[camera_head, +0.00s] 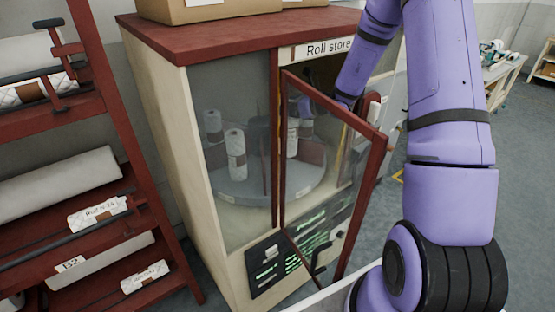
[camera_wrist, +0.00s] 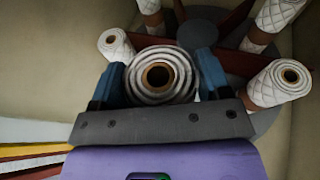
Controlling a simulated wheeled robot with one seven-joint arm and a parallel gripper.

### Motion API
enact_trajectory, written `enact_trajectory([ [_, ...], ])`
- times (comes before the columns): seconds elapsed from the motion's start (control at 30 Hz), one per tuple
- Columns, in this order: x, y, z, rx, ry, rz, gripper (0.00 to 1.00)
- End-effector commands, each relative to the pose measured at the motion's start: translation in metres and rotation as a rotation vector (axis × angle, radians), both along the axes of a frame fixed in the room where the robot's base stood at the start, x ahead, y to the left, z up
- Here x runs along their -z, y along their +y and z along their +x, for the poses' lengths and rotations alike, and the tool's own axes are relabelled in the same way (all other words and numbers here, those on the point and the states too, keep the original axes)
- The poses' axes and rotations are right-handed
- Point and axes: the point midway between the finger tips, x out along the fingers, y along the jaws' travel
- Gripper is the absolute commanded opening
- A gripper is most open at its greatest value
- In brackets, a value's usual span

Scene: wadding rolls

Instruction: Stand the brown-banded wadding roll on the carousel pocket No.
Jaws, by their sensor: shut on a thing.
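My gripper (camera_wrist: 160,80) is shut on a white quilted wadding roll (camera_wrist: 158,72), seen end-on with its brown core between the blue fingers. Its side is hidden in the wrist view, so I cannot tell its band there. In the head view my gripper (camera_head: 306,120) is inside the cabinet, partly behind the door glass, with a white roll (camera_head: 292,140) at it. The roll is upright over the grey carousel (camera_head: 240,190); I cannot tell whether it touches. The carousel also shows in the wrist view (camera_wrist: 196,34), with red dividers (camera_wrist: 233,15). Pocket numbers are not readable.
Other rolls stand on the carousel, at left (camera_wrist: 117,45) and right (camera_wrist: 280,82). The glazed red-framed door (camera_head: 375,180) is open beside my arm. The "Roll store" cabinet (camera_head: 165,120) encloses the carousel. A red rack (camera_head: 125,150) with several rolls stands left.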

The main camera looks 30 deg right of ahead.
Motion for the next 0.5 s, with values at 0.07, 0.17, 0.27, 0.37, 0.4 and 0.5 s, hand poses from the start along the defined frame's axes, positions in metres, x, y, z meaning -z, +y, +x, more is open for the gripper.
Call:
enact_trajectory([
  [0.07, 0.014, -0.001, 0.000, 0.003, 0.005, 0.004, 0.30],
  [0.17, 0.032, 0.000, 0.000, 0.002, 0.006, 0.003, 0.30],
  [0.27, 0.045, 0.000, 0.000, 0.001, 0.003, 0.003, 0.30],
  [0.37, 0.052, 0.000, 0.000, 0.002, 0.002, 0.002, 0.30],
  [0.4, 0.054, 0.000, 0.000, 0.002, 0.002, 0.001, 0.30],
  [0.5, 0.061, 0.000, 0.000, 0.001, 0.002, 0.002, 0.30],
])
